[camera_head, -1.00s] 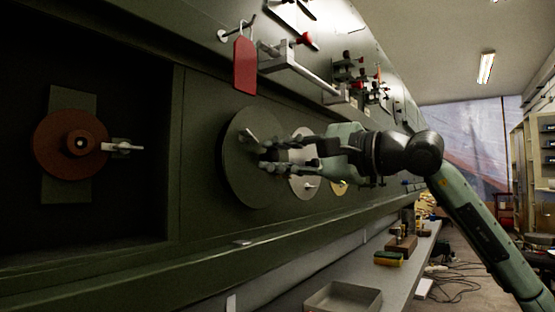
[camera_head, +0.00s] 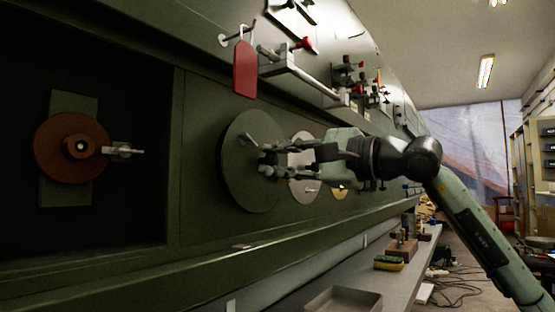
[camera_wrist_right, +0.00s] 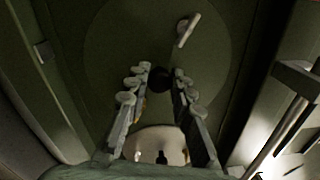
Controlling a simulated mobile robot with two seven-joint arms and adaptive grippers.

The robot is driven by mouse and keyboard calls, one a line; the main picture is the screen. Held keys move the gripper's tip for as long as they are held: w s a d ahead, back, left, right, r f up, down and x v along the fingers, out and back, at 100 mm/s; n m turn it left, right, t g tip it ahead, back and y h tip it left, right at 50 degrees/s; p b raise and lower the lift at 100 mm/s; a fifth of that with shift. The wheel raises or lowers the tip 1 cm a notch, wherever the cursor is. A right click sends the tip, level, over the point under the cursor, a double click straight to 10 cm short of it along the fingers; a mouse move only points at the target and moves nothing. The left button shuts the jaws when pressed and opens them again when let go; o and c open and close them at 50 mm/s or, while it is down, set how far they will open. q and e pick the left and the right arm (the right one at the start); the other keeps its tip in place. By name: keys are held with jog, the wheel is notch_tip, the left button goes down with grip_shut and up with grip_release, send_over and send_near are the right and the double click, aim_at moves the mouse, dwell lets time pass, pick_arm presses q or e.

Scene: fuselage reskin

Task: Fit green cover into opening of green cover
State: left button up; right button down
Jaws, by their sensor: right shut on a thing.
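The green cover (camera_head: 240,165) is a round dark green disc against the green side panel in the head view. In the right wrist view the cover (camera_wrist_right: 120,40) fills the top middle, with a pale latch handle (camera_wrist_right: 187,30) on it. My right gripper (camera_head: 265,160) is at the cover's face. In the right wrist view its fingers (camera_wrist_right: 160,82) lie either side of a dark knob, shut on it. The opening's edge is mostly hidden behind the disc; I cannot tell whether the cover is seated flush. My left gripper is not in view.
A dark recess at the left holds a brown round part (camera_head: 60,150) with a latch. A red tag (camera_head: 245,70) hangs above the cover. A pale disc (camera_head: 302,185) lies beyond my gripper. A bench (camera_head: 385,285) with a tray (camera_head: 343,299) runs below.

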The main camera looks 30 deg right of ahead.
jog(key=shift+p+x, duration=0.95)
jog(key=shift+x, duration=0.5)
jog(key=c, duration=1.2)
grip_release()
jog(key=shift+f, duration=0.1)
jog(key=shift+s+d+f+b, duration=0.1)
jog(key=shift+s+b, duration=0.15)
jog(key=shift+b, duration=0.15)
jog(key=b+v, duration=0.2)
jog(key=shift+s+d, duration=0.2)
jog(key=shift+s, duration=0.15)
jog(key=shift+s+d+b, duration=0.2)
jog(key=shift+s+b, duration=0.2)
jog(key=shift+s, duration=0.3)
